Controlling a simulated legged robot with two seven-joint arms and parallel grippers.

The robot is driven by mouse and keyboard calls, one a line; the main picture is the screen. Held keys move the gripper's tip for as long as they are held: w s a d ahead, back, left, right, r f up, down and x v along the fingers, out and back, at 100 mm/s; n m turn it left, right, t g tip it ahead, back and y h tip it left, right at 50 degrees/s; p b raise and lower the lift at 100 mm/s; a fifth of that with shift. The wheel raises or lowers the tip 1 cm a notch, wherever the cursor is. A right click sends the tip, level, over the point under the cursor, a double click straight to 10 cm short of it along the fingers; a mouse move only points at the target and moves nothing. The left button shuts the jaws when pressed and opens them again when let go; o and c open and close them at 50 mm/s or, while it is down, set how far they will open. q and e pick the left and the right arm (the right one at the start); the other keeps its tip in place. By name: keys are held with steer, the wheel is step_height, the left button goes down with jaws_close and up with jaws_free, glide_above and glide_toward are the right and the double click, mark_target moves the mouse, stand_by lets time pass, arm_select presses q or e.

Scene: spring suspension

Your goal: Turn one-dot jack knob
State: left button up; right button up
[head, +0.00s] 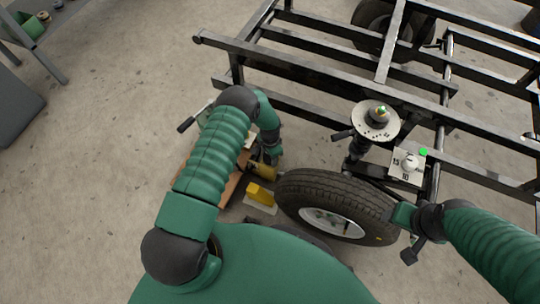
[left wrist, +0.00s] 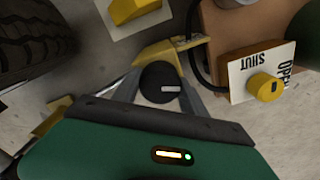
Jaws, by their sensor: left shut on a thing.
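In the left wrist view a round black knob (left wrist: 150,80) with a white mark sits between the fingers of my left gripper (left wrist: 160,88). The gripper is shut on this knob. A yellow bracket (left wrist: 172,50) lies just beyond the knob. I cannot make out any dot on it, so I cannot tell whether it is the one-dot knob. In the head view my left arm reaches down beside the tire, near a yellow part (head: 264,171), and hides the knob. My right gripper (head: 413,249) is at the tire's right side; its finger opening is unclear.
A yellow knob (left wrist: 265,87) is on an OPEN/SHUT label. A round plate (head: 376,132) and numbered card (head: 400,173) are by the black frame (head: 310,64).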

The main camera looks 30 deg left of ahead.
arm_select(q)
steer(key=n, duration=0.5)
steer(key=shift+w+n, duration=0.1)
steer(key=shift+n, duration=0.2)
steer(key=n, duration=0.5)
steer(key=shift+p, duration=0.35)
steer(key=n, duration=0.5)
steer(key=shift+n, duration=0.4)
steer(key=n, duration=0.5)
steer(key=shift+a+n+b, duration=0.1)
steer(key=shift+n+b, duration=0.2)
steer(key=shift+n, duration=0.1)
steer(key=o, duration=1.4)
